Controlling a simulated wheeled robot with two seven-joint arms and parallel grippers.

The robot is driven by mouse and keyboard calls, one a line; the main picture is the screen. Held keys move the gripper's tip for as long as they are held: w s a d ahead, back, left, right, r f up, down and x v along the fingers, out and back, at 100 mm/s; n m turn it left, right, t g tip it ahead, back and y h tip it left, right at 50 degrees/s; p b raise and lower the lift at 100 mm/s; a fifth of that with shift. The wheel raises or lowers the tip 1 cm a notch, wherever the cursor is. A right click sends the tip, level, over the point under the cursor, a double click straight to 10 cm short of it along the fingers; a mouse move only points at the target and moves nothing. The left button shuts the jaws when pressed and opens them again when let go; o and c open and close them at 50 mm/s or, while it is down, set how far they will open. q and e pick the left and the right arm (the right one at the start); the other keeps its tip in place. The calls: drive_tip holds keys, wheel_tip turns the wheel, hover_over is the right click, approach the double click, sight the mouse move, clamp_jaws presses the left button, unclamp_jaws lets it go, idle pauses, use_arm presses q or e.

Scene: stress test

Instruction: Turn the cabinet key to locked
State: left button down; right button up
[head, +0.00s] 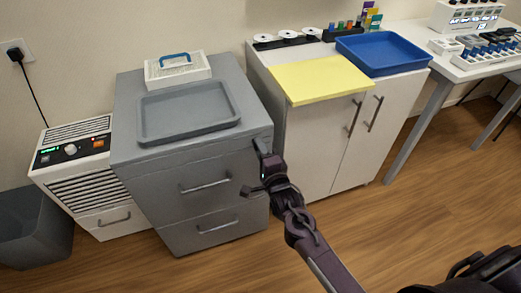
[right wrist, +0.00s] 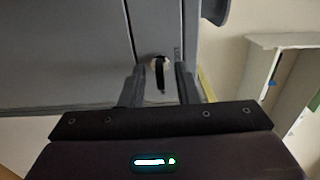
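The grey drawer cabinet (head: 150,170) stands at the middle left of the head view, its drawers closed. In the right wrist view a dark key (right wrist: 160,76) sits in a round, pale lock on the grey cabinet front (right wrist: 60,55). My right gripper (head: 254,170) is at the right side of the cabinet front. Its fingers (right wrist: 159,88) are open, one on each side of the key, with a gap visible on both sides. The key cannot be made out in the head view. My left gripper is not in view.
A grey tray (head: 188,112) and a white box with a blue handle (head: 177,70) are on the cabinet. A white cupboard (head: 325,150) stands close on the right, a white unit (head: 85,180) on the left. Wooden floor (head: 200,270) is clear in front.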

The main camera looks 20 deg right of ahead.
drive_tip(key=shift+c, duration=0.3)
clamp_jaws()
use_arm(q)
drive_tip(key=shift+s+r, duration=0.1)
use_arm(e)
drive_tip(key=shift+n, duration=0.3)
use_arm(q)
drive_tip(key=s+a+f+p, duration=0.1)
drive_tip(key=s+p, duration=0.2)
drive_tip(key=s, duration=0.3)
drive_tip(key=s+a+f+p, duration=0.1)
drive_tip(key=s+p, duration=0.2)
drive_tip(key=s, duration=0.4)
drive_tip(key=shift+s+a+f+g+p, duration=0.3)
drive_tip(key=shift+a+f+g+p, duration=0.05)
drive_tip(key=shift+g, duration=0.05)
use_arm(e)
drive_tip(key=shift+n, duration=8.8)
